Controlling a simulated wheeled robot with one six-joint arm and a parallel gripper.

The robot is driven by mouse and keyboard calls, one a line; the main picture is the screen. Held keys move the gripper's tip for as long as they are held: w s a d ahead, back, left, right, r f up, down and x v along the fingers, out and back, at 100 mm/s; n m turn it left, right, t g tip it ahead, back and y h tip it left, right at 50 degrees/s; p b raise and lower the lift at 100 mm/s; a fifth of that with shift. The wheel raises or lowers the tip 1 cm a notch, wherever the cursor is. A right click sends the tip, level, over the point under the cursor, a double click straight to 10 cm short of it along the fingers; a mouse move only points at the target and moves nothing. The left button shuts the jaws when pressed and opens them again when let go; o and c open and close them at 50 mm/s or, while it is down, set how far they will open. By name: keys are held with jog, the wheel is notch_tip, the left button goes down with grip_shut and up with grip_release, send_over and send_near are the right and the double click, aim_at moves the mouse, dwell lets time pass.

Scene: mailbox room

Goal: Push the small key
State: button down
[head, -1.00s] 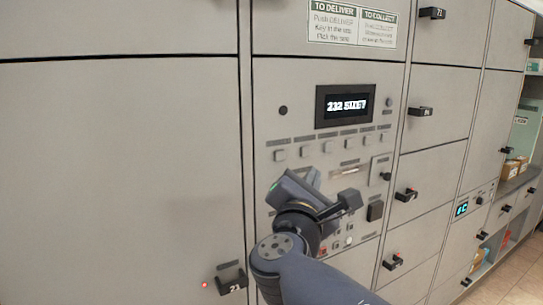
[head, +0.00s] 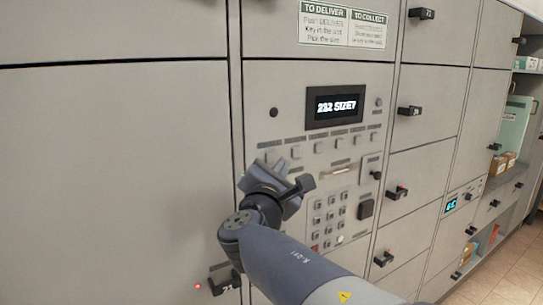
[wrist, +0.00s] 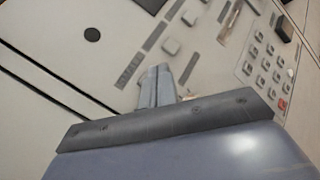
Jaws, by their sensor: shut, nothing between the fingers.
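A row of square grey keys (head: 318,147) runs under the lit display (head: 346,106), which reads "232 SIZE?". Each key has a small dark label above it, too small to read, so I cannot tell which is the small key. My gripper (head: 268,168) is in front of the left end of the row. In the wrist view, its fingers (wrist: 157,82) are shut and empty. They cover the place of the leftmost key, beside its label (wrist: 128,70). I cannot tell whether the fingers touch the panel.
A number keypad (head: 328,215) is lower right of the keys, with a card slot (head: 337,170) above it. A black round hole (head: 274,112) is left of the display. Locker doors with black handles (head: 397,192) stand to the right; a large plain door (head: 120,170) is left.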

jog(key=shift+w+a, duration=0.4)
jog(key=shift+w, duration=0.2)
jog(key=shift+w, duration=0.1)
dwell(1.6)
jog(key=shift+w+a, duration=0.2)
jog(key=shift+w, duration=0.05)
jog(key=shift+w+a, duration=0.25)
jog(key=shift+w, duration=0.1)
dwell(0.7)
jog(key=shift+s, duration=0.1)
jog(key=shift+s+d+b, duration=0.45)
jog(key=shift+s+b, duration=0.05)
jog(key=shift+s, duration=0.1)
jog(key=shift+s+d, duration=0.1)
jog(key=s+d, duration=0.1)
jog(key=s, duration=0.1)
jog(key=s+d+b, duration=0.1)
jog(key=s, duration=0.1)
jog(key=shift+d, duration=0.35)
